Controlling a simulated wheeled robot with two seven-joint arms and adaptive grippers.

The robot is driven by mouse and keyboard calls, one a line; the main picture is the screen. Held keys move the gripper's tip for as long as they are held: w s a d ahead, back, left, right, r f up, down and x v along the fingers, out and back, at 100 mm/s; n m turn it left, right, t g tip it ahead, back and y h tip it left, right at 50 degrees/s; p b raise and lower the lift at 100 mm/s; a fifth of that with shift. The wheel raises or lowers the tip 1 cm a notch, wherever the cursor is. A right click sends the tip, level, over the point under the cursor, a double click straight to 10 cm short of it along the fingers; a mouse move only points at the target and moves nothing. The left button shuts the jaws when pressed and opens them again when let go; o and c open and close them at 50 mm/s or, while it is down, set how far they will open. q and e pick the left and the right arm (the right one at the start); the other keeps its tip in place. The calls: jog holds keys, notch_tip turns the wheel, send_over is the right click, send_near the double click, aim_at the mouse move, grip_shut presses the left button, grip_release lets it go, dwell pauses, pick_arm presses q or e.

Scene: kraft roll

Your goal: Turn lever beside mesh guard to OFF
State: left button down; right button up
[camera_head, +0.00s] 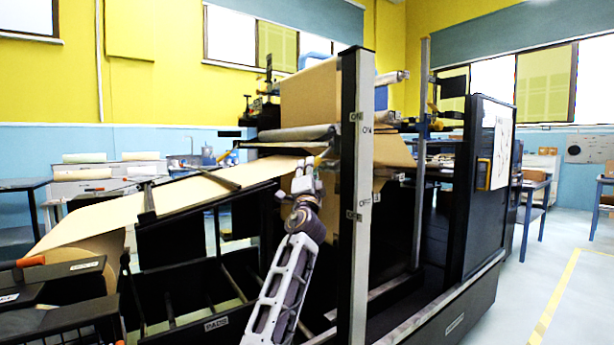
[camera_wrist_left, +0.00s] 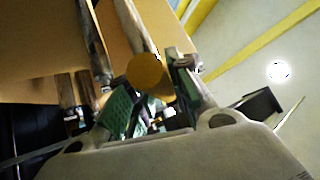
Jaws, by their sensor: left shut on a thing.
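My left gripper (camera_head: 307,168) is raised beside the dark upright post (camera_head: 350,255) of the machine, in front of the kraft web. In the left wrist view its green-padded fingers (camera_wrist_left: 150,98) are closed around a part with a round ochre end (camera_wrist_left: 149,75), which looks like the lever's knob. In the head view the lever is mostly hidden by the gripper and post, so its angle cannot be read. Small ON and OFF style labels (camera_head: 355,215) sit on the post. I cannot pick out the mesh guard for sure. My right gripper is not in view.
A grey roller (camera_head: 290,133) and the brown kraft sheet (camera_head: 130,203) lie close around the gripper. A black bin (camera_head: 185,312) is below left. A dark cabinet (camera_head: 485,190) stands to the right. Open floor (camera_head: 560,265) lies at far right.

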pick_arm(q)
jog(key=shift+d+f, duration=0.1)
jog(key=shift+f, duration=0.15)
dwell(0.4)
jog(key=c, duration=1.3)
grip_release()
jog(key=shift+r, duration=0.15)
jog(key=shift+s, duration=0.1)
jog(key=shift+s, duration=0.1)
jog(key=v, duration=0.7)
